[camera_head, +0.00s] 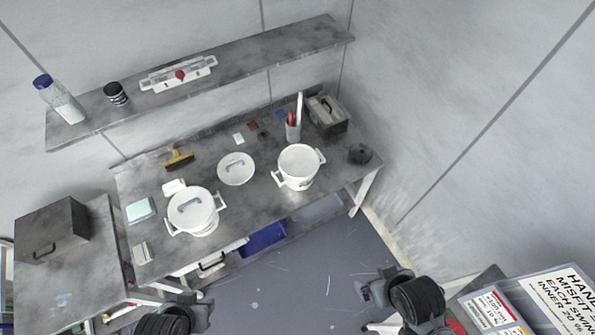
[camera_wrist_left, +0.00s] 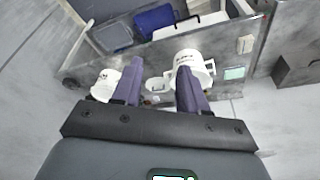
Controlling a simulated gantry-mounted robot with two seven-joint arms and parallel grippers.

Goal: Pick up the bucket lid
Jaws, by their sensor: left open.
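The right bucket (camera_head: 297,181) shows no handle on top and looks open. In the left wrist view the loose lid (camera_wrist_left: 157,85) shows small between my fingers, well beyond them. My left gripper (camera_wrist_left: 157,68) is open and empty, far from the bench. My right arm's end (camera_head: 378,290) is low at the right in the head view, away from the buckets; its fingers are unclear.
On the workbench (camera_head: 262,195) are a yellow brush (camera_head: 179,159), a cup of tools (camera_head: 293,131), a grey box (camera_head: 327,115) and a dark round object (camera_head: 360,153). A shelf (camera_head: 235,66) runs above. A blue bin (camera_head: 263,238) sits below. The floor in front is clear.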

